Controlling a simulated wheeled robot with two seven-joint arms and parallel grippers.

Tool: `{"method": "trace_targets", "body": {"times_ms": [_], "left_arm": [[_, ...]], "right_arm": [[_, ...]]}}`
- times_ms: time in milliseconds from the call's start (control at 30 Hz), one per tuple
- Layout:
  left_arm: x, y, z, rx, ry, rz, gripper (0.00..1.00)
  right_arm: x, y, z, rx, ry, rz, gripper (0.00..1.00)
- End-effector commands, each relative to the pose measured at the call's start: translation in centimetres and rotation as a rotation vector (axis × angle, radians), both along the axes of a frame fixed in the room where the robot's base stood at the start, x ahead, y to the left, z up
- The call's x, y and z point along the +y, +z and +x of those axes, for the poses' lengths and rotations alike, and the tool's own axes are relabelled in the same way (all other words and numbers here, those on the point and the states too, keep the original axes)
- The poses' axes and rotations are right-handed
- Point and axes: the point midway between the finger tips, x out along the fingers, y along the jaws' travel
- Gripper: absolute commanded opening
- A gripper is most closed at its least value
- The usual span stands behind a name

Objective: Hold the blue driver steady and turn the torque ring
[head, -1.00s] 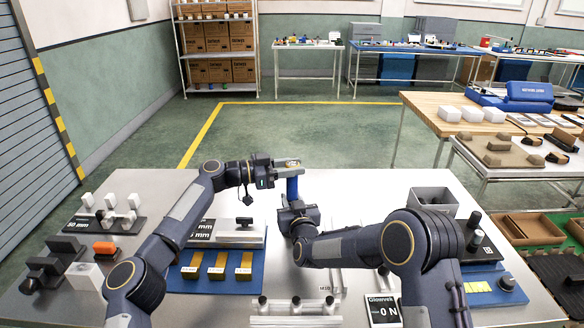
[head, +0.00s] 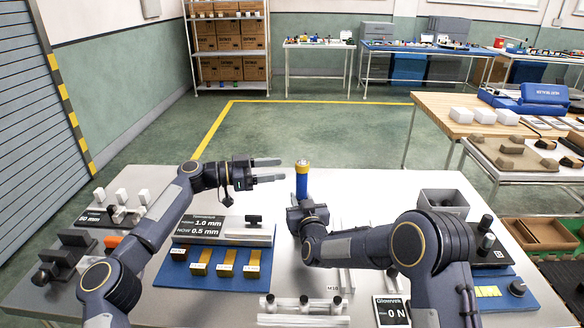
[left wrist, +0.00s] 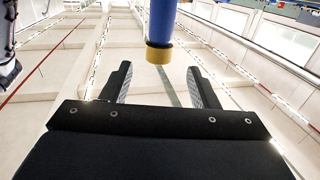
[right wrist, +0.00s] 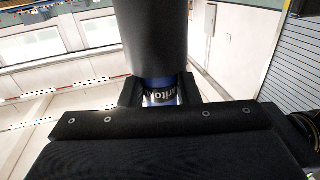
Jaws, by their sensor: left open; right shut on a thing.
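The blue driver (head: 302,185) stands upright above the table, with a yellow torque ring (head: 302,168) at its top end. My right gripper (head: 307,210) is shut around the driver's lower part; in the right wrist view a banded, lettered blue section (right wrist: 160,92) shows between its fingers. My left gripper (head: 283,170) is open and empty, just left of the ring, with its fingers pointing at it. In the left wrist view the yellow ring (left wrist: 158,54) and blue body (left wrist: 161,22) lie ahead of the open fingers, apart from them. The driver's lower end is hidden in the head view.
A blue mat (head: 190,277) with yellow blocks and a tolerance sign (head: 207,228) lies below my left arm. A grey bin (head: 443,198) stands at the right. The table behind the driver is clear.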

Motion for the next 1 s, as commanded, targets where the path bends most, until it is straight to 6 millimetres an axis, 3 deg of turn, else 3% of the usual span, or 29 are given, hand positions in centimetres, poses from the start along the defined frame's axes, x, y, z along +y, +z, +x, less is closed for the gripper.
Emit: {"method": "trace_targets", "body": {"times_ms": [100,267,700,733,900,1000], "left_arm": [[2.2,0.0,-0.4,-0.001,0.003,0.002,0.54],[3.7,-0.1,-0.8,0.0,0.002,0.001,0.54],[4.1,0.0,-0.9,0.0,0.001,0.001,0.54],[4.1,0.0,-0.9,0.0,0.001,0.001,0.54],[4.1,0.0,-0.9,0.0,0.001,0.001,0.54],[4.1,0.0,-0.9,0.0,0.001,0.001,0.54]], "right_arm": [[0.0,0.1,0.0,-0.002,-0.001,0.0,0.0],[0.0,0.1,0.0,-0.002,-0.001,0.0,0.0],[-0.1,0.1,0.0,-0.002,-0.001,-0.001,0.0],[-0.1,0.1,0.0,-0.002,-0.001,-0.001,0.32],[0.0,0.0,0.0,-0.001,-0.001,0.0,0.54],[0.0,0.0,0.0,-0.001,-0.001,0.0,0.54]]}}
